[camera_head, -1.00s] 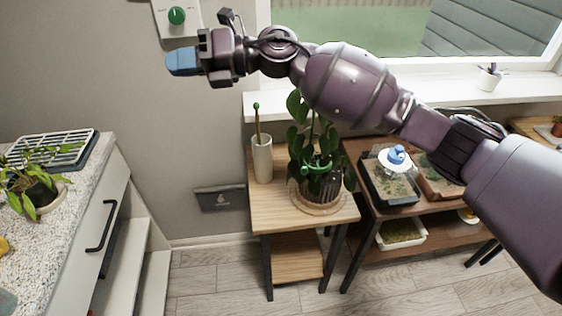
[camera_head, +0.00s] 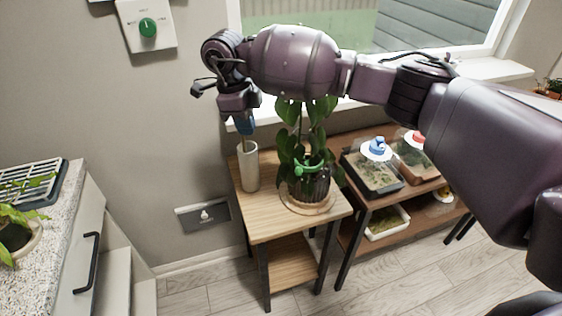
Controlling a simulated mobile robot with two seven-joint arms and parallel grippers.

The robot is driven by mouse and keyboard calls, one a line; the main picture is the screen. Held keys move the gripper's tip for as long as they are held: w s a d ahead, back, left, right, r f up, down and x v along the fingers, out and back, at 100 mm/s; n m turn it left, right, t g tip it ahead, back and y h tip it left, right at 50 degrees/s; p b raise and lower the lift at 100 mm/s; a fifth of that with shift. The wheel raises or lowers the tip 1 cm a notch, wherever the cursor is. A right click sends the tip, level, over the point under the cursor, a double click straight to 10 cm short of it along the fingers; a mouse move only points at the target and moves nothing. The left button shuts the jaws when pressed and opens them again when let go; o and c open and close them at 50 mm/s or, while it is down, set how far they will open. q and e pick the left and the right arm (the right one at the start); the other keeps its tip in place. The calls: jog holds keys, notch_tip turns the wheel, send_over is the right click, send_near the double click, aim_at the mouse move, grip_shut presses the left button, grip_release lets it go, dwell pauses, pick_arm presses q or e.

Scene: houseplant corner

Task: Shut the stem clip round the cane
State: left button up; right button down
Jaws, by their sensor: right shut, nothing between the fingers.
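The potted climbing plant (camera_head: 325,110) stands on the small wooden side table, its leaves hiding most of the stem and the cane. A green piece that looks like the stem clip (camera_head: 308,165) sits low among the leaves, just above the pot. It is too small to tell whether it is open or closed. My left gripper is not in view.
The tall vase (camera_head: 249,170) stands on the side table (camera_head: 258,226) beside the plant. A shelf unit (camera_head: 352,213) with lidded trays stands to the right. A counter (camera_head: 62,235) with a plant and rack is at left. A wall control with a green knob (camera_head: 147,27) is above.

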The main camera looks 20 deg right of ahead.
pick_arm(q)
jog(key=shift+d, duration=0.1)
pick_arm(e)
jog(key=shift+s+d+r+g+h, duration=0.15)
jog(key=shift+s+d+h, duration=0.15)
jog(key=shift+d, duration=0.3)
jog(key=shift+s+d+r+g+h, duration=0.1)
jog(key=shift+s+d+g+h, duration=0.05)
jog(key=shift+d+h, duration=0.35)
pick_arm(q)
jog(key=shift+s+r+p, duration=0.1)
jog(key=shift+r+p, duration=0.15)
jog(key=shift+p, duration=0.1)
pick_arm(e)
jog(key=s+d+f, duration=0.3)
jog(key=d+f, duration=0.3)
jog(key=f, duration=0.4)
jog(key=shift+d, duration=0.15)
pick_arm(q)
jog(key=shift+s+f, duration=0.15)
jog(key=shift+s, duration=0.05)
pick_arm(e)
jog(key=shift+f, duration=0.1)
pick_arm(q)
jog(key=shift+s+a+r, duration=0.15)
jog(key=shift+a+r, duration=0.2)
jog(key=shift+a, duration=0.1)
pick_arm(e)
jog(key=shift+s+d+n, duration=0.35)
jog(key=shift+n, duration=0.45)
